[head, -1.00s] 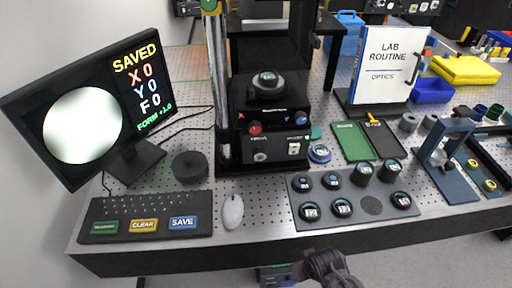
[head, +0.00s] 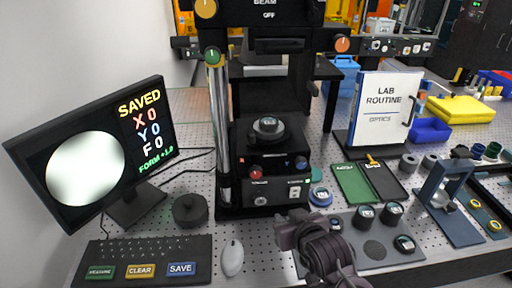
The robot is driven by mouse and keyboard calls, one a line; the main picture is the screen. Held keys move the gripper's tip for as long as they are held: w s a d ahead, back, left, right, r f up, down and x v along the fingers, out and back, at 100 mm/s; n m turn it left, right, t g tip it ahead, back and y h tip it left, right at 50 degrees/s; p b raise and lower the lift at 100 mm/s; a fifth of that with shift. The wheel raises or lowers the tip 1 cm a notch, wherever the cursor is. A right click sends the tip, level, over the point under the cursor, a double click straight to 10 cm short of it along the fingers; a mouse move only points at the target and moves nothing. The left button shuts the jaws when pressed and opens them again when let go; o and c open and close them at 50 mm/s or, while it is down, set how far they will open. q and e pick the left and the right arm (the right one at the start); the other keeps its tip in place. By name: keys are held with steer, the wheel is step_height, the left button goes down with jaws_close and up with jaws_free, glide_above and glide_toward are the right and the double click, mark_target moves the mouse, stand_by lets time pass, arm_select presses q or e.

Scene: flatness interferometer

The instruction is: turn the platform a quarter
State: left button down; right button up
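The platform (head: 267,130) is a dark round stage on the black interferometer (head: 240,167), with a small labelled piece (head: 267,124) on top of it. A red knob (head: 256,173) and a blue knob (head: 301,163) sit on the front below it. My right gripper (head: 290,232) is in front of the instrument, over the left part of the grey tray, below and apart from the platform. Its fingers are dark and foreshortened, so I cannot tell whether they are open. My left gripper is not in view. The monitor (head: 86,170) reads SAVED, X 0, Y 0, F 0.
A keyboard (head: 140,249) and mouse (head: 232,258) lie at the front left, with a dark round weight (head: 190,209) behind them. The grey tray (head: 348,249) holds several labelled pieces.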

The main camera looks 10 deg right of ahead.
mark_target(254, 140)
steer(key=w+a+r+t+y, duration=0.1)
steer(key=w+a+r+t, duration=0.1)
steer(key=w+r+t, duration=0.3)
steer(key=w+a+r+t+y, duration=0.1)
steer(key=w+a+r, duration=0.1)
steer(key=w+r, duration=0.3)
steer(key=shift+n, duration=0.3)
steer(key=w+p, duration=0.1)
steer(key=w, duration=0.1)
steer(key=w+a+r+p, duration=0.1)
steer(key=w, duration=0.1)
steer(key=w+p, duration=0.1)
steer(key=w, duration=0.1)
steer(key=shift+a+r, duration=0.25)
steer(key=shift+r, duration=0.05)
jaws_close()
